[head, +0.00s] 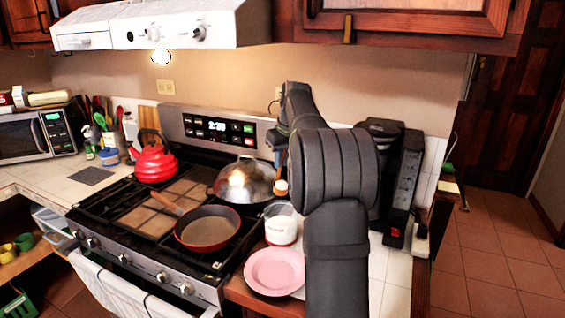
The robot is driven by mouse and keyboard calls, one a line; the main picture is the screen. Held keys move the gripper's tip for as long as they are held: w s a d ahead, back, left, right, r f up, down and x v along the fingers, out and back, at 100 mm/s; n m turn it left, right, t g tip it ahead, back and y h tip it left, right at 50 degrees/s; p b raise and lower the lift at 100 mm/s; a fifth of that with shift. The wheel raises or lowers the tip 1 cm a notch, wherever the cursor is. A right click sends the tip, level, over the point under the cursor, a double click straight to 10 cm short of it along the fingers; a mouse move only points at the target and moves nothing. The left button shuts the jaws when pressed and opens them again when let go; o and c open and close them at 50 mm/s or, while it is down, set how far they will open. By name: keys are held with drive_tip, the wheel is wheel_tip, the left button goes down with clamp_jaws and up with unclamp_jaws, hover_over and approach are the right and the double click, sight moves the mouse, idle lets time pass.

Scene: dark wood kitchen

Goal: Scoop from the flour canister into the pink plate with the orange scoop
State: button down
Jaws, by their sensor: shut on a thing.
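The pink plate (274,272) lies empty on the counter right of the stove, near the front edge. Behind it stands the flour canister (282,228), a white tub with a red band and an open top. My gripper (281,166) points down above the canister, mostly hidden by my own arm. It is shut on what seems to be the orange scoop (281,188), a small orange-brown and whitish shape just above the canister. The scoop's handle and how full it is cannot be made out.
A red pan (207,229) sits on the stove left of the plate, with a domed metal lid (245,182) behind it, close to the scoop. A red kettle (153,160) stands farther left. A black coffee machine (398,178) is at the right.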

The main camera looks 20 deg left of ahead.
idle(0.4)
drive_tip(key=s+d+f+m+h, duration=0.1)
drive_tip(key=s+d+f+m, duration=0.15)
drive_tip(key=s+f, duration=0.35)
drive_tip(key=s+d+f+m+h, duration=0.1)
drive_tip(key=s+d+f+m, duration=0.2)
drive_tip(key=s, duration=0.6)
drive_tip(key=w+d+f+g+y, duration=0.3)
drive_tip(key=f+g+y, duration=0.1)
drive_tip(key=f+y, duration=0.1)
drive_tip(key=w+d+f+n+g+y, duration=0.1)
drive_tip(key=w+d+f+g+y, duration=0.2)
drive_tip(key=f+y, duration=0.3)
drive_tip(key=shift+d+g+y, duration=0.4)
drive_tip(key=shift+d+y, duration=0.25)
drive_tip(key=shift+y, duration=0.35)
drive_tip(key=shift+f, duration=0.1)
drive_tip(key=shift+s, duration=0.1)
drive_tip(key=shift+s+a+r+t+h, duration=0.15)
drive_tip(key=shift+r+t+h, duration=0.15)
drive_tip(key=shift+r, duration=0.1)
drive_tip(key=shift+s+a+r+t+h, duration=0.1)
drive_tip(key=shift+a+r+t+h, duration=0.1)
drive_tip(key=shift+r+h, duration=0.15)
drive_tip(key=s+a+r+m+t+h, duration=0.1)
drive_tip(key=s+a+r+t+h, duration=0.4)
drive_tip(key=a+r+t+h, duration=0.2)
drive_tip(key=shift+a+r+h, duration=0.2)
drive_tip(key=shift+r+h, duration=0.75)
drive_tip(key=shift+h, duration=1.3)
